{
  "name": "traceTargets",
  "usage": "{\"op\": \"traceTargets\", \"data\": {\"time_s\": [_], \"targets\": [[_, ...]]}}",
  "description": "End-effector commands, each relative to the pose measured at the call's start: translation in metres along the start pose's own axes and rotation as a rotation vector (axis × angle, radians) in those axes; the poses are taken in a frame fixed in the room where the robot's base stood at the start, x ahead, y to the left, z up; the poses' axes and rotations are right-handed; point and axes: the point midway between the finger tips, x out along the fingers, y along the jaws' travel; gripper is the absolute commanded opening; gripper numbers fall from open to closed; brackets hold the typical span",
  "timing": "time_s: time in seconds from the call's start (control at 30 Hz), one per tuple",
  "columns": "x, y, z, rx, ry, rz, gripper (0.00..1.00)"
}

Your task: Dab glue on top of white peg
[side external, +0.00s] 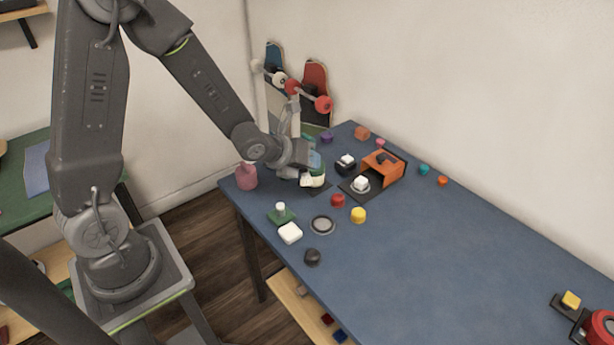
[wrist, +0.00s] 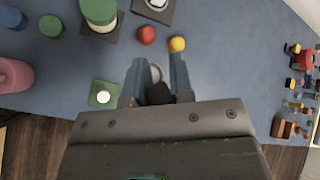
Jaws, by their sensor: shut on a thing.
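The white peg (side external: 281,207) stands upright on a green square base (side external: 287,219) near the table's front-left edge. It also shows in the wrist view as a white dot (wrist: 103,97) on the green base. My gripper (side external: 315,163) is above the table, behind the peg and apart from it. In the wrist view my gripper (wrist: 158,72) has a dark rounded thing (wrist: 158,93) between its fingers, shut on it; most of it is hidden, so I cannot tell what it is. No glue is recognisable on the peg.
A white block (side external: 290,233), grey disc (side external: 322,225), dark knob (side external: 312,257), red piece (side external: 338,200) and yellow piece (side external: 358,215) lie near the peg. A green-topped jar (wrist: 100,12) and pink bottle (side external: 246,177) stand nearby. The table's right-middle is clear.

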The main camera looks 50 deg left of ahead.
Motion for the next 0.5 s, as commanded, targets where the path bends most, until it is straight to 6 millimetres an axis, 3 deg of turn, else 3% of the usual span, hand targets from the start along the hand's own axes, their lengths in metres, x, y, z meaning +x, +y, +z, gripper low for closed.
{"op": "traceTargets", "data": {"time_s": [0.5], "targets": [[-0.006,-0.001,0.024,0.353,0.078,-0.282,0.0]]}}
